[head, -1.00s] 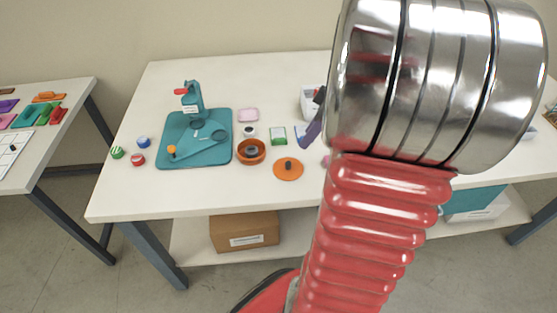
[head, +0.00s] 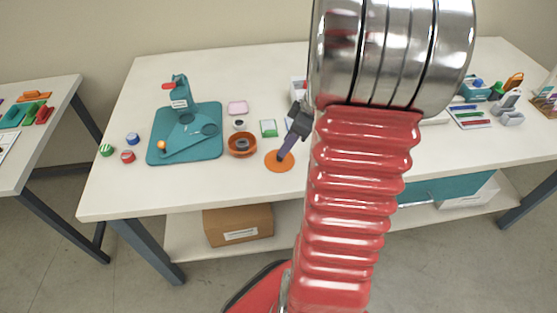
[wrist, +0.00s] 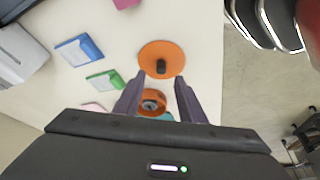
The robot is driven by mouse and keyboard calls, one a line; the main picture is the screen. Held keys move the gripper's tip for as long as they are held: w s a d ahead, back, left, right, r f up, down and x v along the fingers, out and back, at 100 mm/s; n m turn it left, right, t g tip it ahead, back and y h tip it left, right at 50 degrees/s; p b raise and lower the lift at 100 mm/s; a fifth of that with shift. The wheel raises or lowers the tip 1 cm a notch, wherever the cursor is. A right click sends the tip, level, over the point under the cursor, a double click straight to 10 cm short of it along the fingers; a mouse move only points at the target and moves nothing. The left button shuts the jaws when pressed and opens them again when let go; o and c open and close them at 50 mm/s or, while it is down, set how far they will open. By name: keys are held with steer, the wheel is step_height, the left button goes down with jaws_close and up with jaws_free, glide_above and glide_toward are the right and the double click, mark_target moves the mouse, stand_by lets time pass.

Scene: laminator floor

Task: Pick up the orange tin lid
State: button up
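The orange tin lid (head: 273,166) is a flat disc lying on the white table near its front edge. In the wrist view the lid (wrist: 150,54) shows whole, with a dark upright knob (wrist: 161,66) at its middle. My gripper (wrist: 160,76) is open and empty, its two dark purple fingers spread with the lid just beyond their tips. In the head view my gripper (head: 283,156) points down over the lid and hides the knob. I cannot tell whether the fingertips touch the lid. An open orange tin (head: 242,151) stands left of the lid.
A teal press on a base plate (head: 212,148) stands further left. Green (head: 268,128) and blue (wrist: 78,50) pads lie behind the lid. Small caps (head: 128,156) lie at the far left. The table front between lid and edge is clear.

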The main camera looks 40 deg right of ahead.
steer(key=shift+f, duration=0.1)
steer(key=shift+x, duration=2.55)
steer(key=shift+c, duration=0.2)
jaws_close()
